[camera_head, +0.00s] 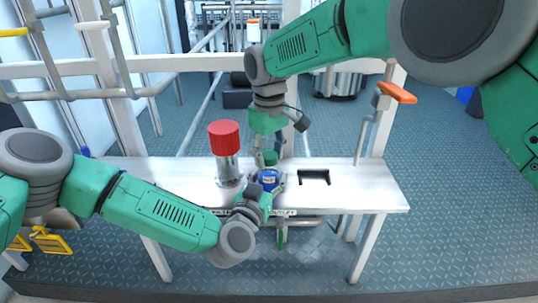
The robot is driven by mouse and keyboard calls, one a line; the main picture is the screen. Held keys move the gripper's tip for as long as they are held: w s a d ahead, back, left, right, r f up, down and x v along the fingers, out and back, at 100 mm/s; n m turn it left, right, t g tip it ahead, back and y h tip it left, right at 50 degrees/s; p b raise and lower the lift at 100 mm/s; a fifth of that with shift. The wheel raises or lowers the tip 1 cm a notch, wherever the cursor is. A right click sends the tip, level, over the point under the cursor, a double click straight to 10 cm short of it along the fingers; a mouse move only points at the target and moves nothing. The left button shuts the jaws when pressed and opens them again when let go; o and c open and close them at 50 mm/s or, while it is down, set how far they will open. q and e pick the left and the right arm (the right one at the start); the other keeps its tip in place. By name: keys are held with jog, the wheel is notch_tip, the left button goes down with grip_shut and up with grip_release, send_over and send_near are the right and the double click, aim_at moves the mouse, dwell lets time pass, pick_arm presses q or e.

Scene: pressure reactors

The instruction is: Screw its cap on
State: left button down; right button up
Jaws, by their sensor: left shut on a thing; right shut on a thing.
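A small blue container (268,180) with a pale label stands at the front middle of the white table (375,190). My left gripper (267,187) is around it from the front and shut on it. A green cap (270,158) is directly above the blue container. My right gripper (268,152) comes down from above and is shut on the cap. The fingers are small in the picture and partly hide both things. I cannot tell whether the cap touches the container's mouth.
A metal cylinder with a red top (225,150) stands close to the left of the container. A dark rectangular cutout (314,177) is to the right. An orange-handled lever (397,92) rises at the right. The table's right end is clear. A white rail runs behind.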

jog(key=shift+w+a+r+m, duration=0.1)
jog(key=shift+a+m, duration=0.05)
jog(key=shift+m, duration=0.25)
jog(key=o, duration=1.3)
jog(key=shift+r, duration=2.25)
jog(key=shift+c, duration=0.5)
